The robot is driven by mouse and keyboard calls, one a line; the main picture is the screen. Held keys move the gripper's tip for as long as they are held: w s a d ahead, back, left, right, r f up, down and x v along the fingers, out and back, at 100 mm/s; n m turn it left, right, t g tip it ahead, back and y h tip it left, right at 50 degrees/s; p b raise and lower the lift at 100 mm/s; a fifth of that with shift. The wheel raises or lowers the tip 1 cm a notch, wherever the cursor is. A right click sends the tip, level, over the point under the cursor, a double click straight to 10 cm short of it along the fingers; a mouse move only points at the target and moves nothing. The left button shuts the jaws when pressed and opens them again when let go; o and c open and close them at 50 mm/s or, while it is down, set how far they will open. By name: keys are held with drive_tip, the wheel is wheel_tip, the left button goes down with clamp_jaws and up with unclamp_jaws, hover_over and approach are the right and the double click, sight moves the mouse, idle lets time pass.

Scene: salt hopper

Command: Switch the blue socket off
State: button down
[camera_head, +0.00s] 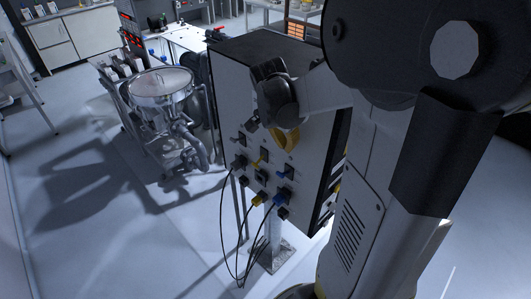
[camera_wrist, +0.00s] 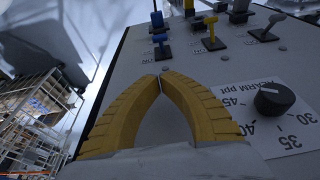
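The blue socket (camera_head: 283,196) is in the lower right part of the switch panel in the head view, with a cable at it. In the wrist view it shows at the top (camera_wrist: 157,19), partly cut off. A small blue switch lever (camera_wrist: 160,39) sits between it and my fingertips. The lever's on or off position is unclear. My gripper (camera_wrist: 160,78) has yellow fingers with tips together and nothing between them. It is in front of the panel, short of the blue lever. In the head view its yellow fingers (camera_head: 285,140) are above the blue socket, partly hidden by my wrist.
Yellow switch levers (camera_wrist: 211,24) and black ones (camera_wrist: 267,27) stand beside the blue lever. A black alarm knob (camera_wrist: 274,98) is right of my fingers. Cables (camera_head: 224,235) hang below the panel (camera_head: 225,90). A steel hopper (camera_head: 160,88) stands left of it.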

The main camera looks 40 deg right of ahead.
hover_over(283, 174)
drive_tip(key=d, duration=0.2)
wheel_tip(283, 174, down, 6)
drive_tip(key=shift+a+f, duration=0.25)
drive_tip(key=shift+f, duration=0.4)
drive_tip(key=shift+a+f, duration=0.2)
drive_tip(key=shift+f, duration=0.5)
drive_tip(key=shift+a+f, duration=0.25)
drive_tip(key=shift+f, duration=0.4)
drive_tip(key=shift+a+f+h+b, duration=0.2)
drive_tip(key=shift+h+b, duration=0.2)
drive_tip(key=shift+b, duration=0.25)
